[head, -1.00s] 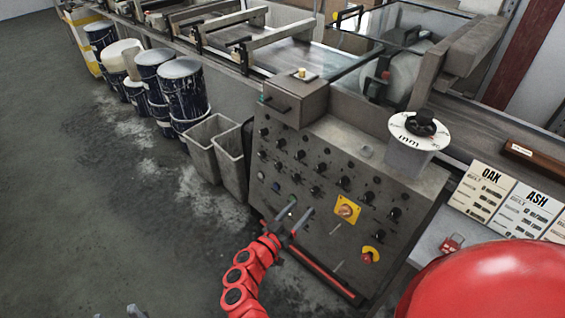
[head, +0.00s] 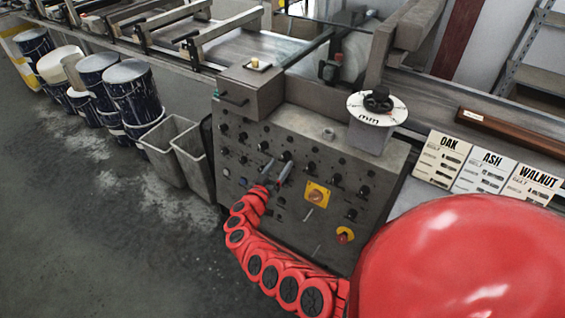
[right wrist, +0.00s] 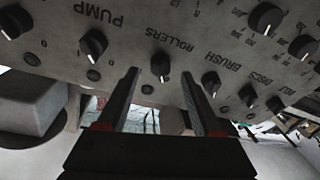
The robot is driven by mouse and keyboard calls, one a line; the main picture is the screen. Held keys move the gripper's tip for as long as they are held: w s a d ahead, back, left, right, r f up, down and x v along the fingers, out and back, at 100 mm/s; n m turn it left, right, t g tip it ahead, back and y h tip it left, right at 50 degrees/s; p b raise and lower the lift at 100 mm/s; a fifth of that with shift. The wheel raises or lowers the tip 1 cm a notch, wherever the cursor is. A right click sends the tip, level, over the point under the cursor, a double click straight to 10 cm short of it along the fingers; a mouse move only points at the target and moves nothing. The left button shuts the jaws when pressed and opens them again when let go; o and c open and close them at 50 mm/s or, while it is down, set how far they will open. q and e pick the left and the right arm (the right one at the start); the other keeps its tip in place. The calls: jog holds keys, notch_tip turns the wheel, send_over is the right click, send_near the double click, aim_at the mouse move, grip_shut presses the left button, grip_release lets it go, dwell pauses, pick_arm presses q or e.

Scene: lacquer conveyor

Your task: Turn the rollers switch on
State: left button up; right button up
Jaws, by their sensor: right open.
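The rollers switch is a round black knob (right wrist: 160,66) with a pale pointer mark, beside the lettering ROLLERS in the right wrist view. It sits on the sloping grey control panel (head: 270,215). My right gripper (head: 277,166) is at the panel's upper middle in the head view. Its two fingers (right wrist: 160,74) are open and empty. In the right wrist view the knob shows in the gap between the fingertips. I cannot tell whether they touch the panel. My left gripper is out of view.
Similar black knobs stand close on both sides, PUMP (right wrist: 93,42) and BRUSH (right wrist: 211,82). A yellow plate with an orange knob (head: 316,195) and a red-and-yellow button (head: 345,235) are lower right. Grey bins (head: 190,155) stand left of the panel.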

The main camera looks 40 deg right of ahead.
aim_at(286, 157)
jog(key=shift+b+x, duration=0.3)
jog(key=shift+x, duration=1.05)
grip_shut()
